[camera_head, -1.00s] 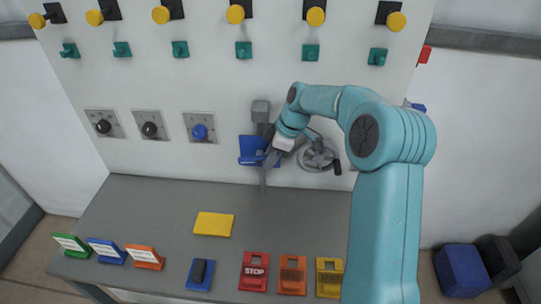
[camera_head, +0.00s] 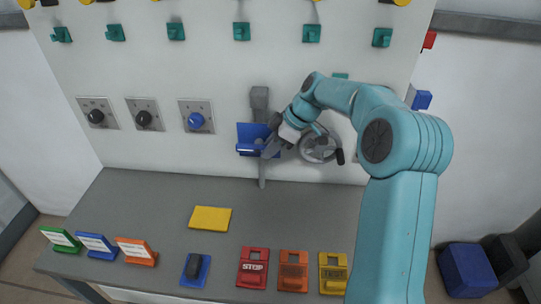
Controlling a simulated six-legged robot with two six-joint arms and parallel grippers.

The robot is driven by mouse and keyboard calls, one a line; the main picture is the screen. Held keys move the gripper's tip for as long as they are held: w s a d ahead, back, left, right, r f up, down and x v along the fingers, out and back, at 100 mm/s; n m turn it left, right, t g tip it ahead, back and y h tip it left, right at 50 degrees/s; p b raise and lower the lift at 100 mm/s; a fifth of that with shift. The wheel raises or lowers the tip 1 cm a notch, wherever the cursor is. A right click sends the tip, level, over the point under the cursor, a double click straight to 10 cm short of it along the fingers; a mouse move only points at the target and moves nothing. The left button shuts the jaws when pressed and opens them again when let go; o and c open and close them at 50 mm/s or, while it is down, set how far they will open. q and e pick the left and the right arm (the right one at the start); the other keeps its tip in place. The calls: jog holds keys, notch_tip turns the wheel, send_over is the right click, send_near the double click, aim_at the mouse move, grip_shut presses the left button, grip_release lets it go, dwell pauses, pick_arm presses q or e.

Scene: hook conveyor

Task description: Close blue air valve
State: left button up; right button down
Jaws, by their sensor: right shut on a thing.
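The blue air valve handle (camera_head: 250,134) is on the white panel, with a grey pipe (camera_head: 259,98) above it and grey pipe continuing below. My right gripper (camera_head: 268,149) is at the right side of the blue handle and is shut on it. The fingers and part of the handle overlap, so the exact grip is hard to see. My left gripper is not in view.
A grey handwheel (camera_head: 318,147) is close behind my right wrist. A blue knob (camera_head: 196,121) and two black knobs are to the left. Below is a grey table (camera_head: 150,205) with a yellow plate (camera_head: 210,218), signs and lockout tags (camera_head: 253,268).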

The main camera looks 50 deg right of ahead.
jog(key=shift+a, duration=0.1)
jog(key=c, duration=1.4)
grip_release()
jog(key=shift+w, duration=0.1)
jog(key=shift+o, duration=0.2)
jog(key=v, duration=1.6)
jog(key=shift+p, duration=0.35)
